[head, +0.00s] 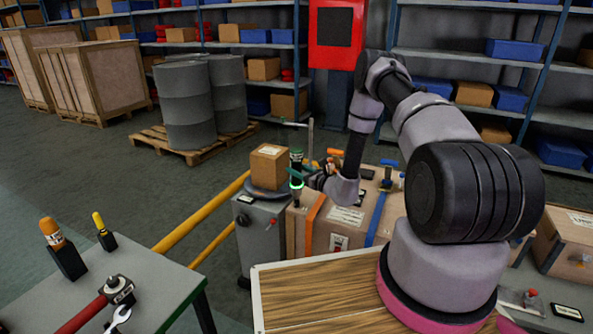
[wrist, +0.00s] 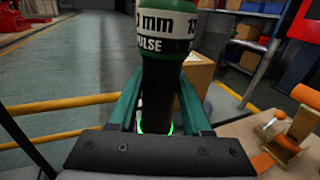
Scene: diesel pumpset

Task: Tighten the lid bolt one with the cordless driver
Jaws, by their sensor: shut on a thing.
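The cordless driver (head: 296,160) is a dark upright tool with a green band and a lit green ring near its lower part. My gripper (head: 297,172) is shut on it. In the wrist view my gripper's green fingers (wrist: 160,90) stand on either side of the driver's black body (wrist: 163,75), below its white and green printed band. The driver is in front of the grey cabinet and the strapped wooden crate in the head view. I cannot pick out lid bolt one in either view. The driver's lower end is hidden in the wrist view.
A wooden crate (head: 350,241) with orange and blue straps stands beside a grey cabinet (head: 262,240) bearing a cardboard box (head: 269,165). Yellow rails (head: 200,215) run left of it. A grey table (head: 150,290) with a hammer (head: 117,288) is at front left.

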